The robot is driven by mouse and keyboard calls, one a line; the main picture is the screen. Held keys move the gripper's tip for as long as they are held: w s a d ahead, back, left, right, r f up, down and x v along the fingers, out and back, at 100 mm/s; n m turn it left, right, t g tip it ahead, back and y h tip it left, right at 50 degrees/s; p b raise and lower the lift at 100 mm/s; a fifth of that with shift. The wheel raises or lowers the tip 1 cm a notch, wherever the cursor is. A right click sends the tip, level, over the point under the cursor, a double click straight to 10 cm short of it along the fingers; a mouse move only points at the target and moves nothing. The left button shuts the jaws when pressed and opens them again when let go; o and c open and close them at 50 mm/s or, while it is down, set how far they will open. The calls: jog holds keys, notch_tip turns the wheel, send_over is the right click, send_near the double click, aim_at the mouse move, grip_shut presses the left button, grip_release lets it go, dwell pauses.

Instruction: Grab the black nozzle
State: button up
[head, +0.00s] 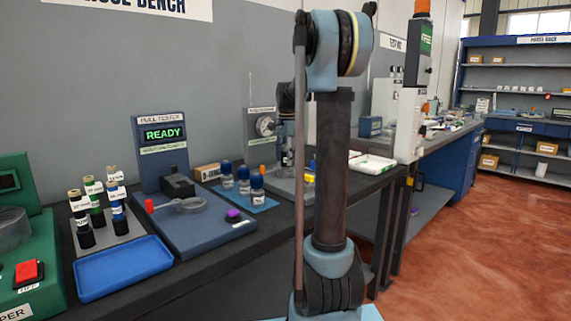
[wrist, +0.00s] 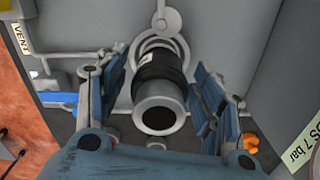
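In the wrist view, a black cylindrical part with a pale label and a grey ring-shaped end, apparently the black nozzle (wrist: 154,68), sits in the middle of the picture. Its grey open end faces my camera. It is seated at a round grey fitting behind it. My gripper (wrist: 160,78) has its two blue-grey fingers on either side of the nozzle, with a gap visible on both sides. It is open and holds nothing. In the head view my arm stands in front of this spot, and I cannot make out the nozzle clearly there.
An orange knob (wrist: 250,143) is right of my fingers, and a blue handle (wrist: 57,98) is on the left. Grey walls rise close by. In the head view, a blue tray (head: 122,268), a pull tester (head: 163,141) and several blue-capped bottles (head: 243,180) stand on the bench.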

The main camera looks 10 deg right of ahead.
grip_shut()
jog(key=shift+r, duration=0.15)
